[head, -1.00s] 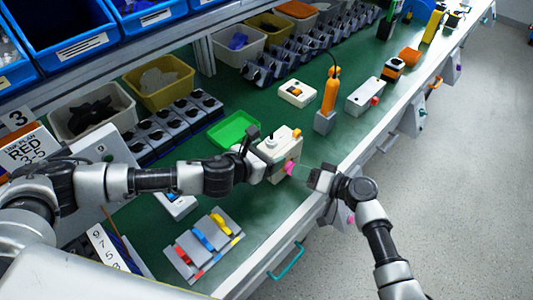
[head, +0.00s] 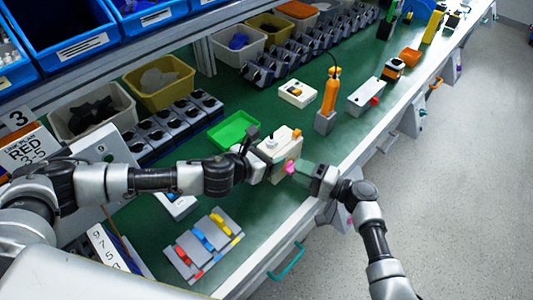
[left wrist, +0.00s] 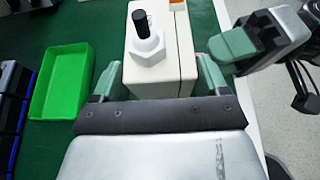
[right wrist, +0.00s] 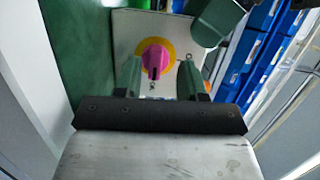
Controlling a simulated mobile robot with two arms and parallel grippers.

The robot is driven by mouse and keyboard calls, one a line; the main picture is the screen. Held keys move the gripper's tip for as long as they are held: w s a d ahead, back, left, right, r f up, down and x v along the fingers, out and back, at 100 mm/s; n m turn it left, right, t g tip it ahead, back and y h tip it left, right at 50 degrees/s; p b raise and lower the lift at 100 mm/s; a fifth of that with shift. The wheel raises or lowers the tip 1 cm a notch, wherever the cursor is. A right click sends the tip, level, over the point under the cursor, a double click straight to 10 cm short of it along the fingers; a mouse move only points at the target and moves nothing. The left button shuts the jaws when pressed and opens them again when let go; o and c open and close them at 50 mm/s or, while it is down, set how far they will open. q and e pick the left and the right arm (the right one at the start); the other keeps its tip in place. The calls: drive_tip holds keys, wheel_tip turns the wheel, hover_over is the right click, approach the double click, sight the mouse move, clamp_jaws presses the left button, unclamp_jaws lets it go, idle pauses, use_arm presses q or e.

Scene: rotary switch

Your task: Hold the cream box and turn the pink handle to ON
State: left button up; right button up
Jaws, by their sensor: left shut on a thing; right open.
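The cream box (head: 281,150) stands on the green bench top, with a black-tipped white knob (left wrist: 146,38) and an orange part on top. My left gripper (head: 258,165) is shut on the cream box; in the left wrist view its fingers (left wrist: 157,82) lie along both sides. The pink handle (head: 290,167) is on the box's front face; in the right wrist view the pink handle (right wrist: 155,59) sits on a yellow disc between my right fingers. My right gripper (right wrist: 160,75) is open, its fingertips close to the handle. Contact cannot be told.
A green tray (head: 234,131) lies behind the box. A row of coloured switches (head: 204,244) is at the front left. An orange-handled tool (head: 330,92) and a white box (head: 367,97) stand to the right. The bench's front edge runs below my right gripper.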

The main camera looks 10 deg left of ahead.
drive_tip(key=shift+d, duration=0.1)
use_arm(q)
drive_tip(key=shift+d, duration=0.1)
use_arm(e)
drive_tip(key=shift+s+d, duration=0.45)
drive_tip(key=shift+d, duration=0.25)
drive_tip(key=shift+s+d, duration=0.4)
drive_tip(key=shift+d, duration=0.3)
drive_tip(key=shift+s+d, duration=0.45)
drive_tip(key=shift+d, duration=0.25)
use_arm(q)
drive_tip(key=o, duration=1.1)
drive_tip(key=shift+o, duration=0.2)
drive_tip(key=v, duration=1.2)
